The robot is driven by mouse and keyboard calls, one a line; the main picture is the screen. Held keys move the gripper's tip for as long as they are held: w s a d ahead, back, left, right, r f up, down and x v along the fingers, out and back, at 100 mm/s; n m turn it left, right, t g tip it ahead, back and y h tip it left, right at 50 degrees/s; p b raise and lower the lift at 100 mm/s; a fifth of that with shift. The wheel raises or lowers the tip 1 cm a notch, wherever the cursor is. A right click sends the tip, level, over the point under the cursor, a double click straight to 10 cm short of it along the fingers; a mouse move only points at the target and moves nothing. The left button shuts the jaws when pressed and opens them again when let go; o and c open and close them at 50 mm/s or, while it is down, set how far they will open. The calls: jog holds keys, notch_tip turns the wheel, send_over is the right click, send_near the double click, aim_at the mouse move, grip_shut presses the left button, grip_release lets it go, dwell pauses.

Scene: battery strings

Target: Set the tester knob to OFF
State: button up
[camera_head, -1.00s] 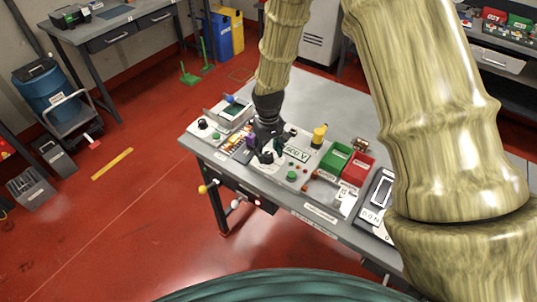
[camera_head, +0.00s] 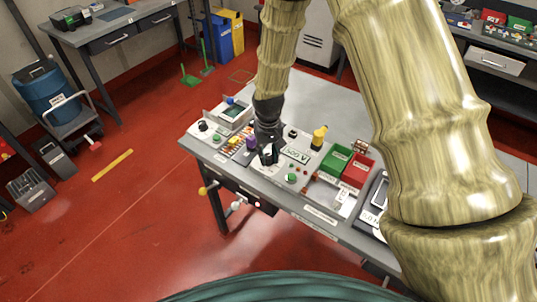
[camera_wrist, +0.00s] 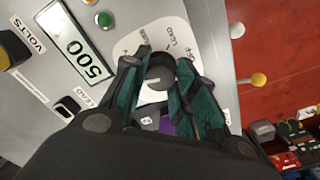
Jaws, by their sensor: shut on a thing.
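My gripper (camera_wrist: 163,76) is shut on the knob, with one green-padded finger on each side. The fingers cover part of the dial print, and I cannot clearly read the knob's setting. In the head view, my gripper (camera_head: 268,155) points down at the tester (camera_head: 295,180) and hides the knob.
A green button (camera_wrist: 104,19) and a yellow-topped part (camera_wrist: 8,50) are on the panel. Green (camera_head: 336,159) and red (camera_head: 357,170) bins stand to the right in the head view. White (camera_head: 238,205) and yellow (camera_head: 205,190) balls stick out at the bench front.

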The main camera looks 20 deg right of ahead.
jog(key=m, duration=0.3)
jog(key=shift+m, duration=0.3)
jog(key=shift+p, duration=0.35)
jog(key=m+p, duration=0.1)
jog(key=m, duration=0.1)
jog(key=shift+r+m, duration=0.15)
jog(key=shift+m, duration=0.15)
jog(key=m, duration=0.3)
jog(key=shift+p, duration=0.4)
jog(key=shift+m, duration=0.7)
jog(key=m+p, duration=0.1)
jog(key=m, duration=0.1)
jog(key=shift+m+p, duration=0.35)
jog(key=shift+m, duration=0.85)
jog(key=shift+p, duration=0.3)
